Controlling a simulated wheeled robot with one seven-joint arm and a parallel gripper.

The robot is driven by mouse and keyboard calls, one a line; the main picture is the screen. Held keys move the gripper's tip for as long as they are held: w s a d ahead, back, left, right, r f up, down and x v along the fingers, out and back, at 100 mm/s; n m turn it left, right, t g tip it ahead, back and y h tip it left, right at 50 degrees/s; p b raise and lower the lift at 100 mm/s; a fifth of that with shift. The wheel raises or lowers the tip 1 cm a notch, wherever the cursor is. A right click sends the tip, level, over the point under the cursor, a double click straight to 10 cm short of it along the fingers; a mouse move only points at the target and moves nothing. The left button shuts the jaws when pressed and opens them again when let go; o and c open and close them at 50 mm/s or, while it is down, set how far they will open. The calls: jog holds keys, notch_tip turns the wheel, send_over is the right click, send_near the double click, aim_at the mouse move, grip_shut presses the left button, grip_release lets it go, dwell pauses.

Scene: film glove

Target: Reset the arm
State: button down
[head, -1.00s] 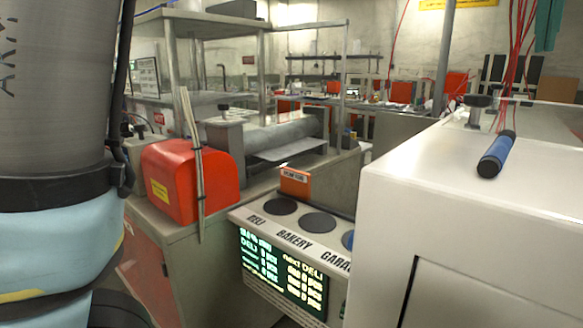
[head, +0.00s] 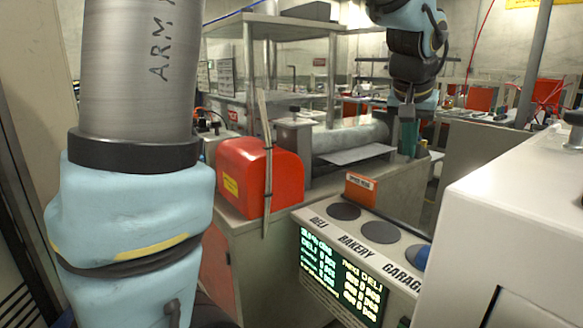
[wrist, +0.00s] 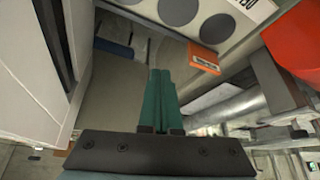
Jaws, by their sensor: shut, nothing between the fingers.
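My gripper (head: 408,150) hangs from my blue and black arm at the upper right of the head view. Its green fingers point down, in front of the counter with the metal roller machine (head: 350,138) as seen in the picture. In the wrist view my gripper (wrist: 159,72) shows its two green fingers side by side, closed together with nothing between them. Whether the fingers touch anything behind them in the head view is hard to tell, but they look clear.
A red box (head: 258,178) sits on the left counter. A sign panel (head: 365,240) with round dark discs stands in the middle, with an orange tag (head: 360,188) behind it. A large white box (head: 520,220) fills the right. A blue cylinder (wrist: 113,48) shows in the wrist view.

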jog(key=w+a+f+n+g+y, duration=0.1)
jog(key=a+f, duration=0.4)
jog(key=a, duration=0.4)
jog(key=w+a+f+n+y, duration=0.15)
jog(key=a+f, duration=0.25)
jog(key=a, duration=0.5)
jog(key=s+a+f+n+g, duration=0.1)
jog(key=s+a+f, duration=0.3)
jog(key=a, duration=0.4)
jog(key=s+a+f+n+g+p, duration=0.1)
jog(key=s+a+f+n, duration=0.1)
jog(key=a, duration=0.5)
jog(key=shift+s+a+f, duration=0.35)
jog(key=shift+s+f, duration=0.5)
jog(key=shift+f, duration=0.1)
jog(key=shift+n+y, duration=0.25)
